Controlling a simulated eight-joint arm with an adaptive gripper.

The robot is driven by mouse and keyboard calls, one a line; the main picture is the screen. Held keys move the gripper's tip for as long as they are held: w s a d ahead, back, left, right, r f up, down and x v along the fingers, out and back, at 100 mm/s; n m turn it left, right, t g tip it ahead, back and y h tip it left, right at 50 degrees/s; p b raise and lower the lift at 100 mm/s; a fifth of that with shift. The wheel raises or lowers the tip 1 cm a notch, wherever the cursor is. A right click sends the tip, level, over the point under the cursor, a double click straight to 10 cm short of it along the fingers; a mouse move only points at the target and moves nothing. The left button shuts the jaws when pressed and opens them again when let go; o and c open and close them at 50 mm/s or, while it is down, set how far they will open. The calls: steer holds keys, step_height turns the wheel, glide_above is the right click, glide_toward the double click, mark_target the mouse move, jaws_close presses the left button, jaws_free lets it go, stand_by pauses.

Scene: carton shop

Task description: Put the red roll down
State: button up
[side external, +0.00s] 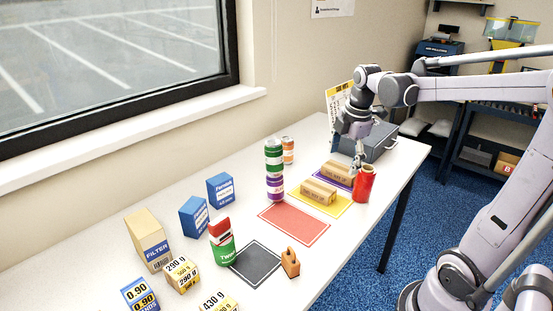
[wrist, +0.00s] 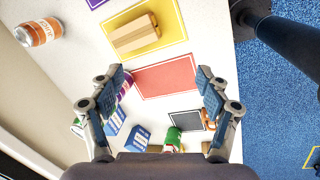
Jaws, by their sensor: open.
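The red roll (side external: 365,184) stands upright on the table near its right edge, beside the yellow mat (side external: 343,208). I cannot make it out in the wrist view. My gripper (side external: 357,164) hangs from the arm close to the top of the roll in the side view; whether it is above or behind the roll is unclear. In the wrist view my gripper (wrist: 162,85) has its two fingers wide apart with nothing held between them. The empty red mat (side external: 294,224) lies nearer the front and also shows in the wrist view (wrist: 165,76).
Brown cartons lie on the yellow mat (wrist: 167,48) and purple mat (side external: 350,187). A can stack (side external: 274,165) stands behind the red mat. A black mat (side external: 256,261) is bare, with a wooden weight-like block (side external: 290,262) beside it. A grey toolbox (side external: 372,143) stands at the back.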

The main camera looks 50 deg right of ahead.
steer(key=s+a+f+m+t, duration=0.1)
steer(key=s+a+m+t, duration=0.1)
steer(key=a+m, duration=0.4)
steer(key=s+a+f+m+t+y, duration=0.1)
steer(key=s+a+m+t, duration=0.1)
steer(key=a+m, duration=0.5)
steer(key=a+t, duration=0.1)
steer(key=a, duration=0.4)
steer(key=shift+a+f, duration=0.3)
steer(key=shift+f, duration=0.1)
